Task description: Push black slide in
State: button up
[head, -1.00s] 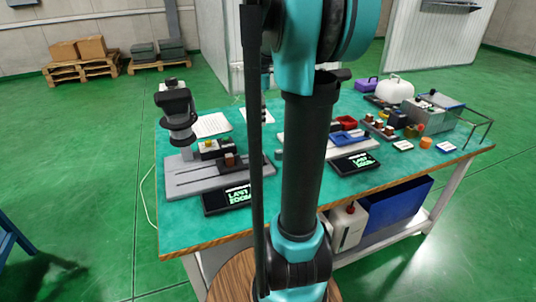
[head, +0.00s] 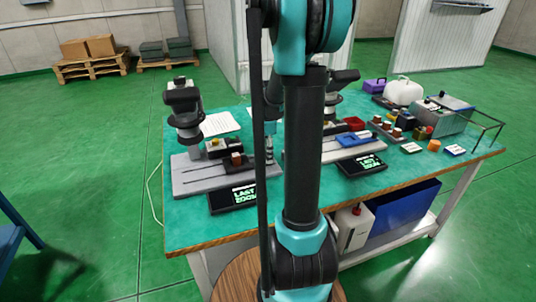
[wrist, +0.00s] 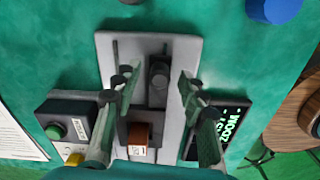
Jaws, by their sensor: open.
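The black slide (wrist: 157,92) lies along the grey slotted base plate (wrist: 178,52) in the wrist view, with a dark round knob on it. A brown block (wrist: 140,134) with a pale label stands at its near end. In the head view the grey base plate (head: 190,181) is at the left of the table, and the brown block (head: 236,159) is on it. My gripper (wrist: 154,76) is open, with one finger on each side of the slide's knob and nothing held. Contact cannot be told. In the head view my gripper (head: 269,150) is partly hidden by my arm.
A black box with a green button (wrist: 56,130) stands left of the plate. A black display (wrist: 228,125) lies to its right. A second machine with a blue tray (head: 347,138) stands further right on the table. A blue round object (wrist: 273,8) is at upper right.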

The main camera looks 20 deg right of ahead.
jog(key=shift+f, duration=0.2)
grip_shut()
dwell(0.4)
